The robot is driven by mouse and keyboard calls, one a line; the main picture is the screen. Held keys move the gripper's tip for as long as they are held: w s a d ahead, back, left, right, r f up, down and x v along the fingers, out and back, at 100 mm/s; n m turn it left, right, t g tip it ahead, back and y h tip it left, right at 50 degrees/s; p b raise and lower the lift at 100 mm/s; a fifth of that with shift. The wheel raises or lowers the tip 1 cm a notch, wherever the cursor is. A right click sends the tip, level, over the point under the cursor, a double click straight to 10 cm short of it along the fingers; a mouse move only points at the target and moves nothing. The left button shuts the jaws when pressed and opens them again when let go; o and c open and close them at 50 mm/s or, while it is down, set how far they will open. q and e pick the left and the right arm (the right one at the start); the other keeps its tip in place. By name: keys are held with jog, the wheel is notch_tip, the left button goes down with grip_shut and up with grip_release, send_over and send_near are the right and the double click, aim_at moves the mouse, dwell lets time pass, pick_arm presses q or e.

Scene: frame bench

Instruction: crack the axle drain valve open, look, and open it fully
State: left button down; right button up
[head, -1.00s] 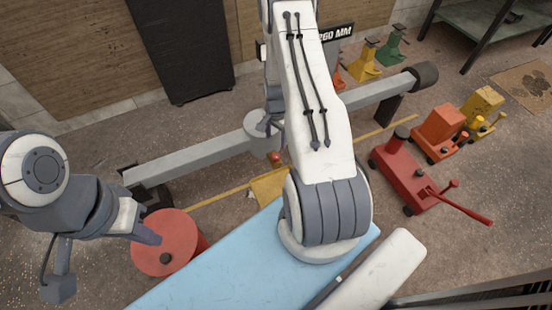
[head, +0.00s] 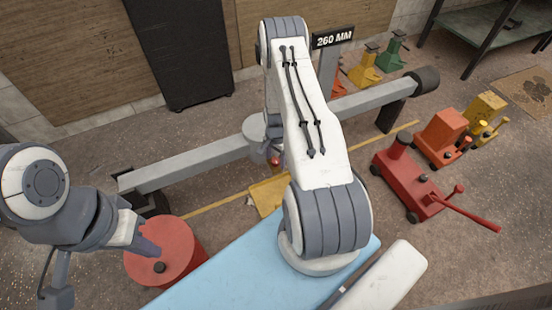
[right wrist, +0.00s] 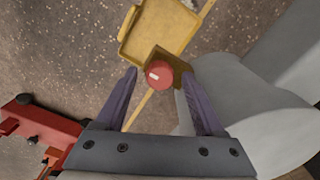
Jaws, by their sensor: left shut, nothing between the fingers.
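The axle drain valve has a round red knob (right wrist: 160,74) on a brass-coloured body, beside the grey axle housing in the right wrist view. A bit of the red knob (head: 274,162) shows under the axle (head: 200,160) in the head view. My right gripper (right wrist: 159,80) is open, its two fingers on either side of the knob in the picture, with gaps on both sides. I cannot tell whether the tips reach its depth. In the head view my right arm mostly hides that gripper. My left gripper (head: 152,250) is shut and empty over a red drum (head: 170,240).
A yellow tray (head: 268,195) lies on the floor below the valve. A red floor jack (head: 410,185) and orange and yellow jacks stand at right. A sign reading 260 MM (head: 332,37) stands behind the axle. A blue surface (head: 230,275) is in front.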

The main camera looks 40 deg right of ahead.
grip_shut()
jog(key=n+p, duration=0.1)
jog(key=n, duration=0.1)
jog(key=shift+n, duration=0.4)
jog(key=shift+n+p, duration=0.7)
jog(key=shift+n, duration=1.2)
jog(key=shift+o, duration=0.7)
grip_release()
